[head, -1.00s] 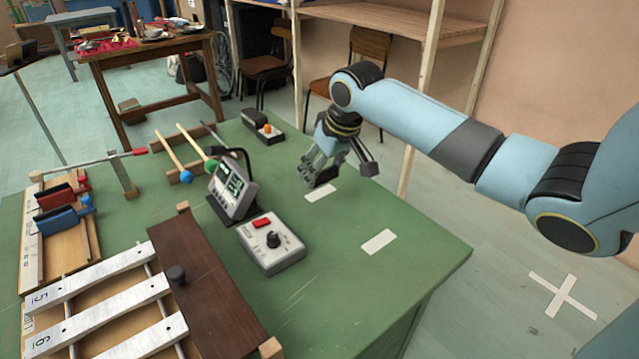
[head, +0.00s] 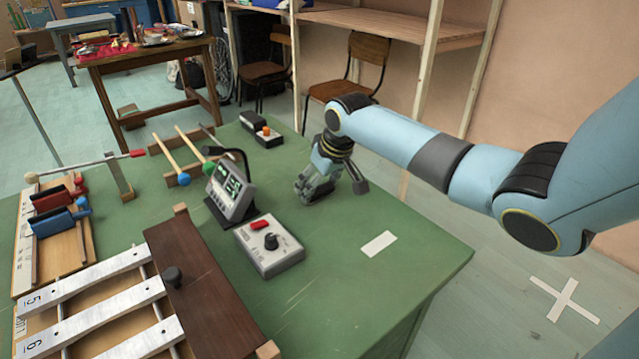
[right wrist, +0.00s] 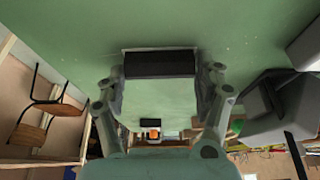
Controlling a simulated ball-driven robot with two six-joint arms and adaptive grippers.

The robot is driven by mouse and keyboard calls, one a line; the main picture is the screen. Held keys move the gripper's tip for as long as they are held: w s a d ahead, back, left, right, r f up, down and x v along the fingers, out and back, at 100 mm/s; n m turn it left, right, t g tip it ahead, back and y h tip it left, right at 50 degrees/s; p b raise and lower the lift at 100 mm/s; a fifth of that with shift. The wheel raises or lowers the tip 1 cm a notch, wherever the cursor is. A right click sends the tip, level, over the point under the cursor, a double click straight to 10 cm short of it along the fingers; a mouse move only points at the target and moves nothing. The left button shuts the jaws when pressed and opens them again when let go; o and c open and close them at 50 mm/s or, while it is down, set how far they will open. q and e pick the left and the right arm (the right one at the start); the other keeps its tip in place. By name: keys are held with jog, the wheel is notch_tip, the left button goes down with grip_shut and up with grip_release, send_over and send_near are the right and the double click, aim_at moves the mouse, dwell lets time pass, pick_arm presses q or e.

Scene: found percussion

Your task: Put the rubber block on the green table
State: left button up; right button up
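The rubber block (right wrist: 160,64) is a dark, almost black bar in the right wrist view. It spans the space between the fingertips of my right gripper (right wrist: 160,78), which is shut on it. My left gripper is not in view.
A grey control box (head: 270,246) and a tilted display unit (head: 231,190) stand left of the gripper. A small black box with an orange button (head: 266,136) is behind. Metal bars (head: 100,300) and mallets (head: 170,158) lie further left. The table's front right is clear around a white tape mark (head: 379,243).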

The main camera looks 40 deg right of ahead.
jog(key=shift+o, duration=1.4)
jog(key=shift+r, duration=0.15)
jog(key=p+v, duration=0.2)
jog(key=v, duration=1)
jog(key=shift+p, duration=0.3)
